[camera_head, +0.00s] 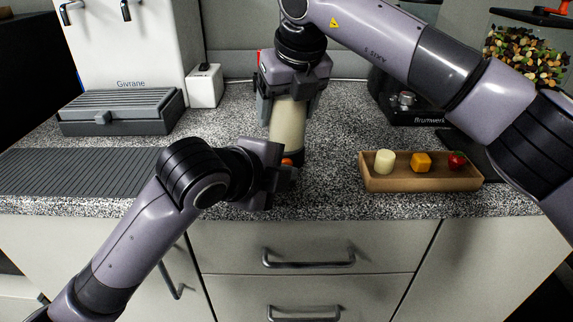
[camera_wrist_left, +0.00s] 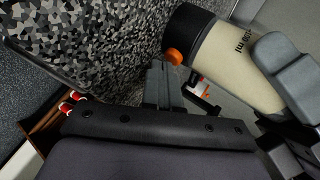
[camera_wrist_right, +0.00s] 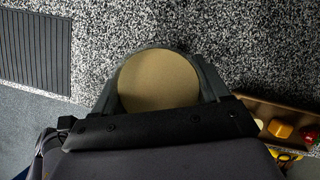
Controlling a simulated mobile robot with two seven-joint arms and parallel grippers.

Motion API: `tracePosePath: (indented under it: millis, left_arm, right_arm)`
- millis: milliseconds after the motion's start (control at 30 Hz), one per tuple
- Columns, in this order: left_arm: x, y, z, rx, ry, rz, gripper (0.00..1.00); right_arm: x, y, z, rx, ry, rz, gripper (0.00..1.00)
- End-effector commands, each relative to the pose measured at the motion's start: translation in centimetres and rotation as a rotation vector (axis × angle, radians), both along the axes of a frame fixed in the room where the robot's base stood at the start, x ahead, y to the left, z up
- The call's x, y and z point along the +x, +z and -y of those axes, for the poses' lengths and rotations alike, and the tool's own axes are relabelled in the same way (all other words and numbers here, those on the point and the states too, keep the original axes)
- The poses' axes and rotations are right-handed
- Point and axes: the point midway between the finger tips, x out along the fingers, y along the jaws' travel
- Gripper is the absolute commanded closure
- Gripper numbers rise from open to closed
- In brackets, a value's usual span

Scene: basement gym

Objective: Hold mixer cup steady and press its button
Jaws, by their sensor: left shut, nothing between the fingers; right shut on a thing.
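The mixer cup (camera_head: 288,125) is a cream cylinder with a dark base, standing upright on the speckled counter. My right gripper (camera_head: 290,88) is shut on its upper part from above. In the right wrist view the cup's round tan top (camera_wrist_right: 158,80) sits between the two fingers. The orange button (camera_wrist_left: 174,57) is low on the cup's side and partly shows in the head view (camera_head: 287,161). My left gripper (camera_head: 286,178) is shut and empty in front of the cup's base. In the left wrist view its fingertips (camera_wrist_left: 161,84) are close to the button; I cannot tell whether they touch.
A wooden tray (camera_head: 420,184) with a pale piece, an orange cube and a strawberry stands to the right. A grey ribbed mat (camera_head: 75,172) and a white dispenser (camera_head: 130,55) are at left. A blender base (camera_head: 405,105) stands behind the tray. Drawers lie below the counter edge.

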Motion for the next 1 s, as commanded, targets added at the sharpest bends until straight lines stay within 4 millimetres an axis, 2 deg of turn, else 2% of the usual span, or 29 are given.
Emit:
tracePosePath:
  millis: [667, 1000]
  left_arm:
    - [0.5, 0.0, -0.1, 0.002, 0.003, 0.001, 1.00]
    - [-0.9, 0.0, -0.1, 0.002, 0.002, 0.001, 1.00]
  right_arm:
    - [0.0, 0.1, 0.0, 0.001, 0.001, 0.001, 1.00]
    - [0.0, 0.1, 0.0, 0.001, 0.001, 0.000, 1.00]
